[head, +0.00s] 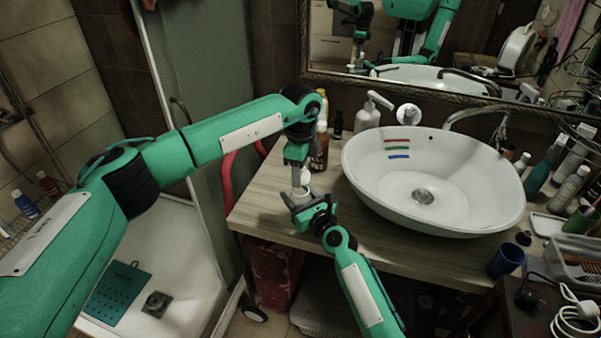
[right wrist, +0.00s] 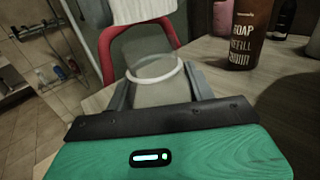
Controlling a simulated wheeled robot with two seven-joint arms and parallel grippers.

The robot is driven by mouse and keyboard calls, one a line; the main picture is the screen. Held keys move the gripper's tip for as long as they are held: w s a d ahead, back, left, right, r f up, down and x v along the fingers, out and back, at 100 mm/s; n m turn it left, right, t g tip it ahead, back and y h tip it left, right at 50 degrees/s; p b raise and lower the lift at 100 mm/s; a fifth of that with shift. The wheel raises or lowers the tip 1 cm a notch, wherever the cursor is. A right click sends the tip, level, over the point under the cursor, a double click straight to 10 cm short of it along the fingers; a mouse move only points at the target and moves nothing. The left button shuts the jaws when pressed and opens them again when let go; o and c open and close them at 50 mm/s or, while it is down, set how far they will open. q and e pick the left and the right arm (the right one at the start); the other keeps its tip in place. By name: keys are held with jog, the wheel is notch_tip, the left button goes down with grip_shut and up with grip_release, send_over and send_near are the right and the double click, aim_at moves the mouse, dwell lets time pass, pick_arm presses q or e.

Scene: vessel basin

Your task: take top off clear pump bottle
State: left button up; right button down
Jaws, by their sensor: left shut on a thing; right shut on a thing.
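The clear pump bottle (right wrist: 156,82) stands between the fingers of my right gripper (right wrist: 160,95) in the right wrist view. It is see-through, with a white ring around it. A white ribbed piece (right wrist: 142,10), apparently its top, is just above the bottle's mouth; I cannot tell whether they touch. In the head view my left gripper (head: 298,172) points down from above, shut on the top, which its fingers mostly hide. My right gripper (head: 306,200) is shut around the bottle from the front, below the left one. Only a small pale part of the bottle shows there.
A brown soap refill bottle (head: 319,150) stands behind the grippers on the wooden counter (head: 268,200). A white basin (head: 432,185) is to the right, with a white pump dispenser (head: 369,112) behind it. Bottles crowd the far right. A red curved bar (head: 228,175) is left of the counter.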

pick_arm(q)
jog(key=shift+r, duration=1.55)
pick_arm(e)
jog(key=shift+c, duration=2.3)
grip_release()
jog(key=shift+s, duration=0.1)
